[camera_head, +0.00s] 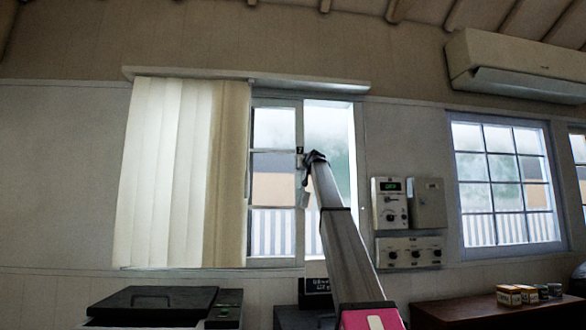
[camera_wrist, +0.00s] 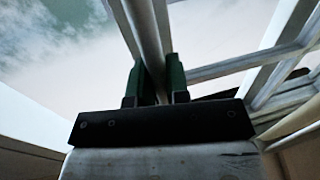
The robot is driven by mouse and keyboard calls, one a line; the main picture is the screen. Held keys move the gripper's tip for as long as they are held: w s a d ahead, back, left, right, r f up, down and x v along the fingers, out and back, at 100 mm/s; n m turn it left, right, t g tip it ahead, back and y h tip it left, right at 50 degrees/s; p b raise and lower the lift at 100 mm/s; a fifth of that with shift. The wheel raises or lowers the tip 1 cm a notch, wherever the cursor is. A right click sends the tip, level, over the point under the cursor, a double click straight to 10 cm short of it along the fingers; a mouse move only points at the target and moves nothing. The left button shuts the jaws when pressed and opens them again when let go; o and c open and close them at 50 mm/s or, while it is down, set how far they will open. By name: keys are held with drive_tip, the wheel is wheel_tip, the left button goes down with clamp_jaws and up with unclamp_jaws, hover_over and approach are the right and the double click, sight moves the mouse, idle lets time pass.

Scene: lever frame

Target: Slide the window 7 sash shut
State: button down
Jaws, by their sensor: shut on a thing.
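The window 7 sash (camera_head: 274,150) is a white-framed sliding pane in the middle of the head view. A small dark label with a 7 sits on its right stile. To its right is a bright open gap (camera_head: 338,140) up to the right jamb. My gripper (camera_head: 304,165) is at the right stile, partly hidden behind my own arm. In the wrist view, the two green fingers of my gripper (camera_wrist: 156,85) are closed on either side of an upright pale bar (camera_wrist: 148,40), which looks like the sash stile. The exact contact is partly hidden.
Vertical blinds (camera_head: 180,170) cover the left part of the window. Control boxes (camera_head: 390,203) are mounted on the wall right of the opening. A dark grill-like unit (camera_head: 152,303) stands below left, and a brown counter (camera_head: 470,312) with small boxes stands below right.

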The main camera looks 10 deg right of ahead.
drive_tip(key=d, duration=2.7)
drive_tip(key=shift+d, duration=0.35)
drive_tip(key=c, duration=1.1)
unclamp_jaws()
drive_tip(key=shift+d, duration=0.2)
drive_tip(key=shift+s+a, duration=0.1)
drive_tip(key=shift+s, duration=0.65)
drive_tip(key=s, duration=0.3)
drive_tip(key=s+d, duration=0.1)
drive_tip(key=s, duration=0.2)
drive_tip(key=s+d, duration=0.1)
drive_tip(key=s, duration=0.2)
drive_tip(key=shift+d, duration=0.1)
drive_tip(key=shift+s, duration=0.15)
